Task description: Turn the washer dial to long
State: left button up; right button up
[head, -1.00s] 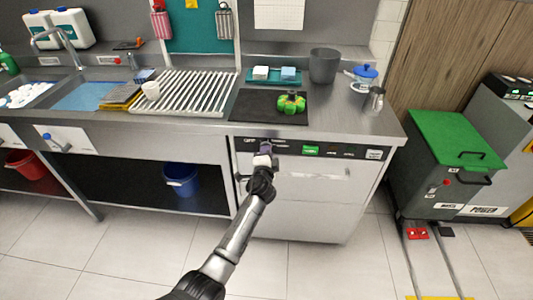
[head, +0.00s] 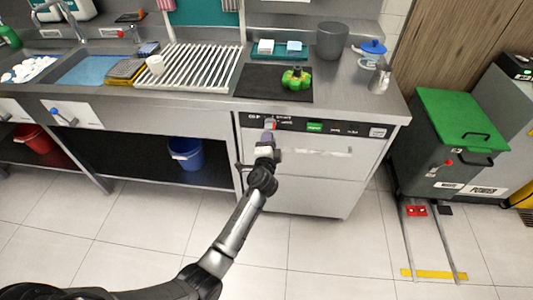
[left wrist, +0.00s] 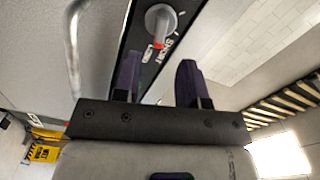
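The washer dial (left wrist: 159,20) is a round grey knob with a red mark, on the dark control panel. The word SHORT is printed beside it in the left wrist view; I cannot make out LONG or tell the dial's exact setting. In the head view the dial (head: 270,123) shows as a small grey and red spot on the washer's front panel (head: 350,129). My left gripper (head: 268,138) is just below it in the picture. In the left wrist view the gripper's two purple fingers (left wrist: 158,80) are apart and empty, with the dial beyond their tips. My right gripper is not in view.
A bar handle (left wrist: 74,50) on the washer front runs close to the left gripper. A steel counter above holds a black mat (head: 262,92) with a green pepper-like object (head: 296,79). A green-lidded bin (head: 455,128) stands to the right. The floor in front is clear.

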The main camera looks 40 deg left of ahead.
pick_arm(q)
jog(key=p+v, duration=0.1)
jog(key=v, duration=0.6)
jog(key=shift+s, duration=0.25)
jog(key=shift+d, duration=0.15)
